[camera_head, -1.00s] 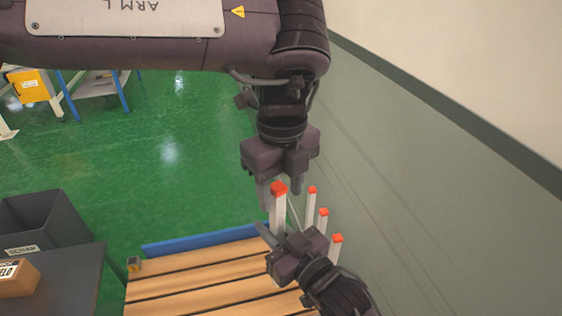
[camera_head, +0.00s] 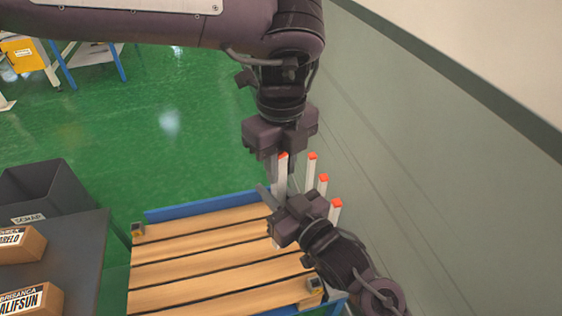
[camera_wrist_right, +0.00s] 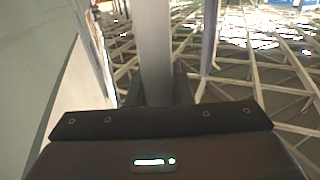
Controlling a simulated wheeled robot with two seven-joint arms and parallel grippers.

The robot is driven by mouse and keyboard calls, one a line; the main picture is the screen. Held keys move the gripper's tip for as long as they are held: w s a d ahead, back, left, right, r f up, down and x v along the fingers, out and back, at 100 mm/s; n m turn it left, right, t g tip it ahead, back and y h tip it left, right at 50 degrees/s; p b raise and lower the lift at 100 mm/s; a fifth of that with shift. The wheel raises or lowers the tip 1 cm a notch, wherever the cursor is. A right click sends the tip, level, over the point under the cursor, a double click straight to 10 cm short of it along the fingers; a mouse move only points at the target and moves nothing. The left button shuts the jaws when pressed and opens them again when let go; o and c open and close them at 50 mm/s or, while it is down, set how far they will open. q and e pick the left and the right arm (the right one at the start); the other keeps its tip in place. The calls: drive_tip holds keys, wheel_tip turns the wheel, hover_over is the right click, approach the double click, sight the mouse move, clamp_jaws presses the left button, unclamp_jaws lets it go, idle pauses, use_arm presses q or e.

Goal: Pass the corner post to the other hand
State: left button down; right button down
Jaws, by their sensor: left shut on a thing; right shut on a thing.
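The corner post (camera_head: 279,180), pale with a red tip, stands nearly upright between my two grippers in the head view. My left gripper (camera_head: 280,164) reaches down from above and is shut on the post near its red tip. My right gripper (camera_head: 272,208) comes from below right and is shut on the same post lower down. In the right wrist view the post (camera_wrist_right: 155,45) rises between the dark fingers. The post's lower part is mostly hidden by my right gripper.
Several similar red-tipped posts (camera_head: 311,169) stand just right of the grippers, near the grey-green wall (camera_head: 430,200). A slatted wooden bed with a blue edge (camera_head: 200,262) lies below. A dark scrap bin (camera_head: 45,190) and a table with boxes (camera_head: 75,245) are at left.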

drive_tip(key=c, duration=1.2)
unclamp_jaws()
drive_tip(key=shift+s, duration=0.1)
